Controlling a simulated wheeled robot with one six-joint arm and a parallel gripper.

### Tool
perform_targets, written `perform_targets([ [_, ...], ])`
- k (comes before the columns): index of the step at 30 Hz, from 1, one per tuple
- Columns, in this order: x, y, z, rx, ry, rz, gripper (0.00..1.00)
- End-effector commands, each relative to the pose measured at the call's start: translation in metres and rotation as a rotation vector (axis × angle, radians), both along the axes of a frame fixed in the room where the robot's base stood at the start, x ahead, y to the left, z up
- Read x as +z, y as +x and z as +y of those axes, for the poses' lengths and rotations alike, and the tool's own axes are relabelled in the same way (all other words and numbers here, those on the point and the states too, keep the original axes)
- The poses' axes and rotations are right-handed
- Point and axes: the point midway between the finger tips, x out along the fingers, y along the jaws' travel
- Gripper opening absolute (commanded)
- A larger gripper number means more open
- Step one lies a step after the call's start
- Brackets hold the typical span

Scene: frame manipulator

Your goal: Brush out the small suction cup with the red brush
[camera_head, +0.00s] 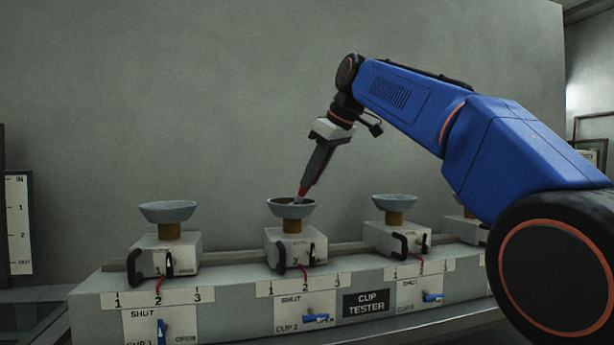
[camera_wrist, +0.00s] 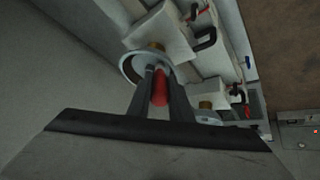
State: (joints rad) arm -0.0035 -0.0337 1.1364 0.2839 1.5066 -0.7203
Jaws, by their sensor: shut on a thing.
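My gripper (camera_head: 309,180) is shut on the red brush (camera_head: 305,189) and reaches down at a tilt over the second cup from the left. The brush's lower end is at or just inside the rim of that grey suction cup (camera_head: 283,211); whether it touches the inside cannot be told. In the wrist view the red brush (camera_wrist: 160,92) sits between the fingers of my gripper (camera_wrist: 156,72), with the pale cup rim (camera_wrist: 127,66) around and behind the fingertips. Other grey cups stand at left (camera_head: 168,211) and right (camera_head: 394,203).
Each cup stands on a white block with a black handle on the grey bench (camera_head: 240,305). Blue levers (camera_head: 318,318) and a "CUP TESTER" plate (camera_head: 366,303) are on its front. My arm partly hides a farther block (camera_head: 463,229). The wall rises behind.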

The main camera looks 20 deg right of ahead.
Motion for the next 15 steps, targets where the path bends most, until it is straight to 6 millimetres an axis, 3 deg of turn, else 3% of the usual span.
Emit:
perform_targets([
  [15, -0.001, 0.004, -0.020, 0.000, 0.001, -0.001, 0.00],
])
